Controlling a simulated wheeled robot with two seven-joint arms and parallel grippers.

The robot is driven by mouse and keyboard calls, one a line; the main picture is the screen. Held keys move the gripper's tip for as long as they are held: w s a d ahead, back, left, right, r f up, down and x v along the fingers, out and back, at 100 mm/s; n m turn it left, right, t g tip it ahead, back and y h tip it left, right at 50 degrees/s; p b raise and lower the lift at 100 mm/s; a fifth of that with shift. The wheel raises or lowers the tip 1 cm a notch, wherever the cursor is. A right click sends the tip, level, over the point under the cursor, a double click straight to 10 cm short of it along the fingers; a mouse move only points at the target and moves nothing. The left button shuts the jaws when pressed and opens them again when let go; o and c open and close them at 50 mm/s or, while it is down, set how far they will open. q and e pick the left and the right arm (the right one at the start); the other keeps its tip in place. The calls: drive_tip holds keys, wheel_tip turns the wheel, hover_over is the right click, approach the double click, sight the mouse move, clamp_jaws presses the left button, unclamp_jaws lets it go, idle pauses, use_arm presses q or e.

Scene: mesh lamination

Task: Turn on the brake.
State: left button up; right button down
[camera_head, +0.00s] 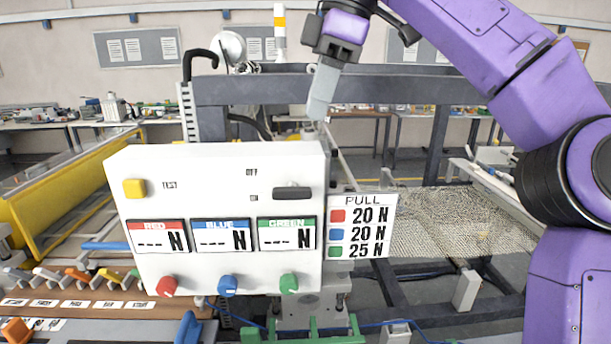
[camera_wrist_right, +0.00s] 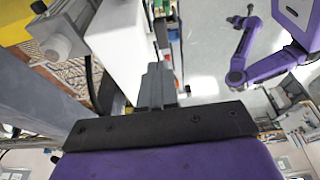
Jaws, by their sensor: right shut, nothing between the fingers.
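A white control box (camera_head: 225,165) faces me in the head view. It carries a dark horizontal lever (camera_head: 292,193) at its upper right, beside two small labels; the upper one seems to read OFF. The lower label is too small to read. No part is plainly marked as the brake. My right gripper (camera_head: 320,108) is shut and empty, pointing down above the box's top right corner, apart from it. Its shut fingers (camera_wrist_right: 157,88) show beside the white box in the right wrist view. My left arm (camera_wrist_right: 255,50) shows there too; its gripper is too small to judge.
The box has a yellow button (camera_head: 134,188), red, blue and green displays and matching knobs below. A PULL sign (camera_head: 361,225) adjoins its right side. A grey frame (camera_head: 420,90) stands behind, with mesh (camera_head: 440,220) to the right.

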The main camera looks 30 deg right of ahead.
sight(300, 189)
drive_tip(key=x, duration=0.3)
drive_tip(key=b+x, duration=0.1)
drive_tip(key=x, duration=0.2)
drive_tip(key=b+x, duration=0.1)
drive_tip(key=x, duration=0.2)
drive_tip(key=shift+s+d+f, duration=0.35)
drive_tip(key=shift+f, duration=0.05)
drive_tip(key=shift+w+f, duration=0.1)
drive_tip(key=shift+f, duration=0.35)
